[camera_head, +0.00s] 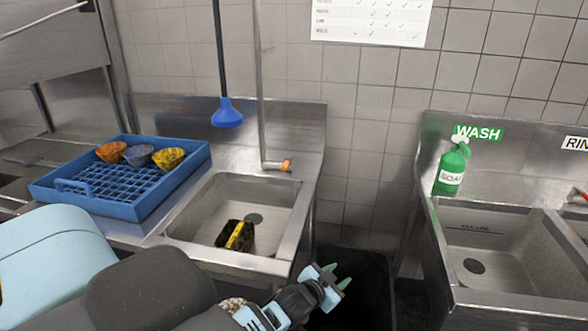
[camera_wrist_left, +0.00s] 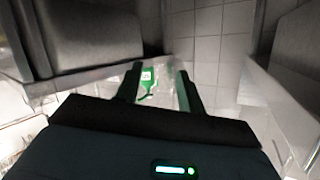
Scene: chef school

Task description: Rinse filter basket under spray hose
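A dark basket-like object with yellow patches (camera_head: 236,236), which looks like the filter basket, sits in the left sink (camera_head: 205,205) beside the drain. The spray hose hangs above the sink's back left, ending in a blue nozzle (camera_head: 226,113). My left gripper (camera_head: 338,276) is open and empty, to the right of this sink, above the dark gap between the two sink units. My right gripper is not in view.
A blue rack (camera_head: 140,205) with several small patterned bowls (camera_head: 168,159) stands left of the sink. A tap with an orange tip (camera_head: 284,166) is behind the sink. The WASH sink (camera_head: 520,302) is at right with the soap bottle (camera_head: 452,168) on its back ledge. A dark bin-like opening (camera_head: 362,290) lies between.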

